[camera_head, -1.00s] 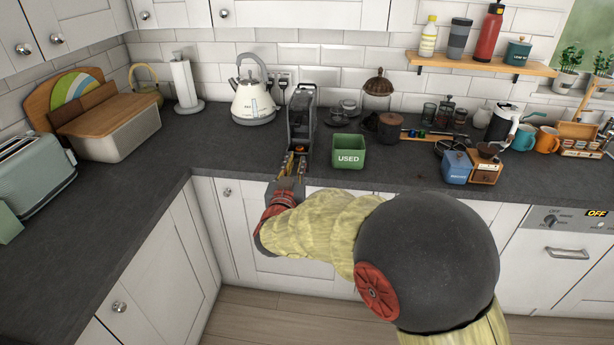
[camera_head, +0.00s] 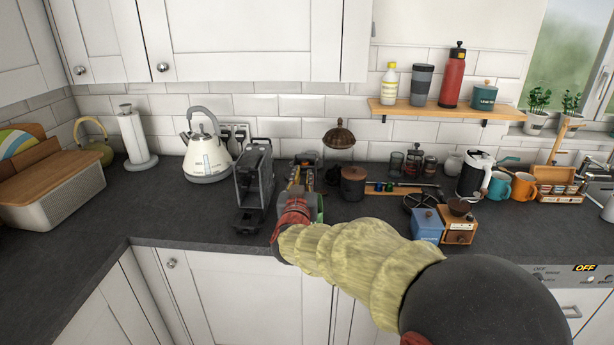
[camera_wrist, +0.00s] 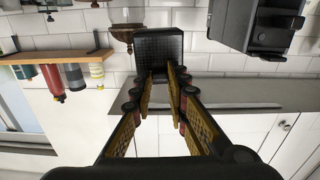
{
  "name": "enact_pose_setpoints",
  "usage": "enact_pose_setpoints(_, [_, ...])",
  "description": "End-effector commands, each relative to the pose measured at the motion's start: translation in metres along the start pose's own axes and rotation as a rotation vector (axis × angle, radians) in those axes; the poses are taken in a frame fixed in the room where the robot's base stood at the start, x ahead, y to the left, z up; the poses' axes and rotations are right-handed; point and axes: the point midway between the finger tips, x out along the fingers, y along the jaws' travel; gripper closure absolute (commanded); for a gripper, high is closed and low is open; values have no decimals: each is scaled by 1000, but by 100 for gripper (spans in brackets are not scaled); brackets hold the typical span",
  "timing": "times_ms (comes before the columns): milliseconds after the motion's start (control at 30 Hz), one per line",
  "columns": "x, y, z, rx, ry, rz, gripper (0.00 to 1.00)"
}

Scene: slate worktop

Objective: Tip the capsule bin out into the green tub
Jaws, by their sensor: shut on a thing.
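The capsule bin (camera_wrist: 158,46) is a dark, textured box between my fingertips in the wrist view. My gripper (camera_head: 301,183) is shut on it and holds it to the right of the black coffee machine (camera_head: 254,182). The green tub (camera_head: 320,210) is mostly hidden behind my gripper and wrist; only a green strip shows. The bin appears to be above or close to the tub. The wrist view is upside down, so my wrist is rolled over. The bin's inside and any capsules in it cannot be seen.
A brown canister (camera_head: 353,184) stands just right of the gripper. A blue box (camera_head: 427,226) and a wooden grinder (camera_head: 458,226) are farther right. A kettle (camera_head: 206,158) stands left of the machine. The worktop at front left is clear.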

Motion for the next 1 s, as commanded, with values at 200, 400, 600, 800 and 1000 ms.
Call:
enact_pose_setpoints(200, [0, 3, 16, -238, -4, 0, 100])
enact_pose_setpoints(400, [0, 6, 37, -539, -4, 0, 100])
enact_pose_setpoints(600, [0, 10, 58, -838, -4, 0, 100])
enact_pose_setpoints(800, [0, 10, 66, -1124, -4, -2, 100])
enact_pose_setpoints(1000, [0, 11, 74, -1416, -3, -1, 100])
